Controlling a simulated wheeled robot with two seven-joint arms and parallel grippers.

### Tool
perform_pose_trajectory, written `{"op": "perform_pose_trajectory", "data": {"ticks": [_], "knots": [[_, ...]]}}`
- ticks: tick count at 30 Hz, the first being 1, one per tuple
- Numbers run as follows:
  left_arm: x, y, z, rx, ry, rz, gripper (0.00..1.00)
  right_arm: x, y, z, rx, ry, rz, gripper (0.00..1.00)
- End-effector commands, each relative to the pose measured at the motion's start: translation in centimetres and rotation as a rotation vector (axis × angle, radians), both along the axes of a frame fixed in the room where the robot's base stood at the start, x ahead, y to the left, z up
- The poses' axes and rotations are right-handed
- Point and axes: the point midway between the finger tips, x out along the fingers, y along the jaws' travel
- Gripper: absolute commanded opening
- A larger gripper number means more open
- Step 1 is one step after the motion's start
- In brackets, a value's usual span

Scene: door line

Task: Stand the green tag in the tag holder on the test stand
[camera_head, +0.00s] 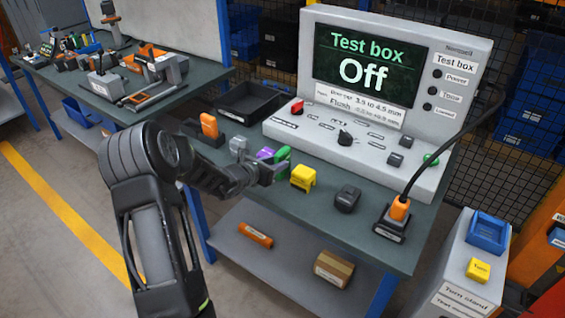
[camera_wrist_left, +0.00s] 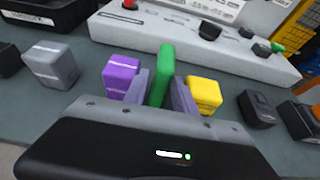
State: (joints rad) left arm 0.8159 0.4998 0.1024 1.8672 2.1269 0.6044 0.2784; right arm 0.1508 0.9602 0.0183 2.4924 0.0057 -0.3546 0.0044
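The green tag (camera_head: 283,153) is at the tip of my left gripper (camera_head: 278,167), over the bench among the coloured pieces. In the left wrist view the green tag (camera_wrist_left: 165,75) stands upright between the two fingers (camera_wrist_left: 162,92), which appear shut on it. Whether it touches the bench is hard to tell. A labelled grey stand (camera_head: 463,262) at the lower right carries a blue open tray (camera_head: 488,232) and a yellow block (camera_head: 478,270). Its lettering is only partly readable, and I cannot tell which part is the tag holder. My right gripper is out of view.
A purple block (camera_wrist_left: 120,75) and a yellow block (camera_wrist_left: 204,94) flank the left fingers closely. A grey block (camera_head: 238,145) and a black block (camera_head: 347,198) are nearby. The test box (camera_head: 395,65), reading "Off", stands behind. A cable runs to an orange plug (camera_head: 399,208).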

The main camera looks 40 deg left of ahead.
Motion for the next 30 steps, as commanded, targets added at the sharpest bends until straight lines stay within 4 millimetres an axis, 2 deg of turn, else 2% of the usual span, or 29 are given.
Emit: {"op": "perform_pose_trajectory", "data": {"ticks": [3,9,27,30], "knots": [[1.6,-0.3,-0.5,-0.003,0.001,-0.002,0.33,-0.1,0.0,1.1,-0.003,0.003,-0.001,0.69],[3.4,-0.1,-1.4,0.0,0.0,-0.001,0.33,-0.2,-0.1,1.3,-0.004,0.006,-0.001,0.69],[3.4,-0.1,-1.5,0.0,0.0,0.0,0.33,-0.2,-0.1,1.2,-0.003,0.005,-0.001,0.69],[3.4,-0.1,-1.5,0.0,0.0,0.0,0.25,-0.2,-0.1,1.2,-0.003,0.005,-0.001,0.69]]}}
